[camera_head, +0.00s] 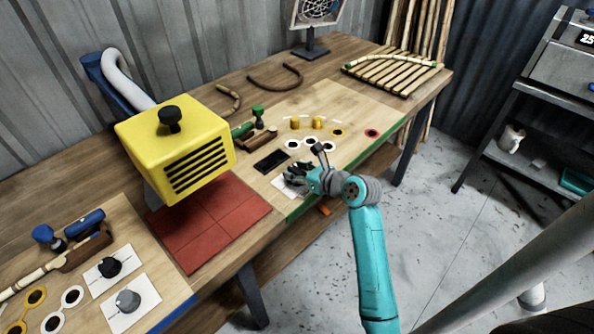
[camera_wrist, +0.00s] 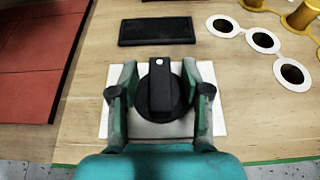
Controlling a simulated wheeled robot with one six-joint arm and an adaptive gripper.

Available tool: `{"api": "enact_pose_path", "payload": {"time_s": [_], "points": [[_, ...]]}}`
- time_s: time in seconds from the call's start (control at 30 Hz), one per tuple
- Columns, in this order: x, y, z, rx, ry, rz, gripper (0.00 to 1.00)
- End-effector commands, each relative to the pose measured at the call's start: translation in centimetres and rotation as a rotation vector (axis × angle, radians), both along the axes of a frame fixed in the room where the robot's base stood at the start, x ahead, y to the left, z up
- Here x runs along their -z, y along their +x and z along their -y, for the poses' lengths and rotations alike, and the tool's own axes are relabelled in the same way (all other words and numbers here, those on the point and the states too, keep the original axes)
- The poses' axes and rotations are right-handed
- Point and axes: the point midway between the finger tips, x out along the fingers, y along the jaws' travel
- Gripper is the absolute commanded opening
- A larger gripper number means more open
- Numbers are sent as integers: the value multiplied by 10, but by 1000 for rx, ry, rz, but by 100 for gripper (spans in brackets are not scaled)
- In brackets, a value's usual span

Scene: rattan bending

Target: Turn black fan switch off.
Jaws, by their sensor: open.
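A black rotary knob (camera_wrist: 161,90) on a white plate (camera_wrist: 213,75) sits in the middle of the wrist view. Its raised bar points away from me, with a white dot at the far end. My gripper (camera_wrist: 159,88) is open, one finger on each side of the knob; I cannot tell whether they touch it. In the head view my gripper (camera_head: 297,176) is over the white plate at the front edge of the board and largely hides that knob. A fan (camera_head: 315,12) stands at the back of the table. Another black knob (camera_head: 109,266) is at the lower left.
A black rectangular slab (camera_wrist: 156,31) lies just behind the knob. White rings (camera_wrist: 264,41) are to the right, and red tiles (camera_head: 210,225) to the left. A yellow vented box (camera_head: 175,150) stands over the tiles. A grey knob (camera_head: 128,300) sits at lower left.

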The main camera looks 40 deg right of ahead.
Motion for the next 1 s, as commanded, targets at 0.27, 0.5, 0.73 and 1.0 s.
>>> {"api": "enact_pose_path", "payload": {"time_s": [0.27,0.5,0.73,1.0], "points": [[0,0,0,0,0,0,3],[0,0,0,-4,1,0,0],[0,0,2,-61,1,-1,0],[-1,0,3,-251,0,1,0]]}}
